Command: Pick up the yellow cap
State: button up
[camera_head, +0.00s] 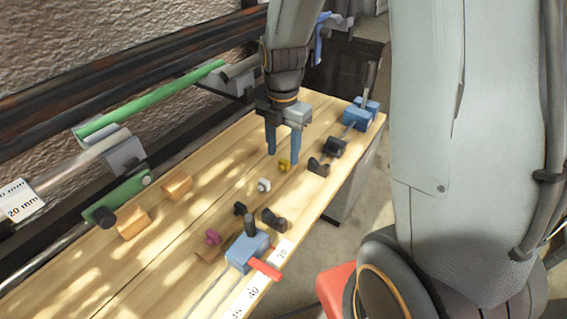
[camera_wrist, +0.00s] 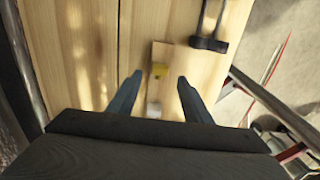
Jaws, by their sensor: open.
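The yellow cap (camera_head: 284,165) is small and sits on the wooden bench, just below my gripper's fingers in the head view. How high the fingertips are above the cap is hard to tell.
A white cap (camera_head: 264,184) stands close to the yellow one. Dark clamp-like pieces (camera_head: 318,167) lie to the right. Wooden blocks (camera_head: 133,223) stand left; a green rail (camera_head: 150,100) runs behind.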

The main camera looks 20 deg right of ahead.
aim_at(283, 162)
jog(key=shift+f+p, duration=0.35)
jog(key=shift+f, duration=1.15)
jog(key=shift+c, duration=0.4)
jog(key=c, duration=1)
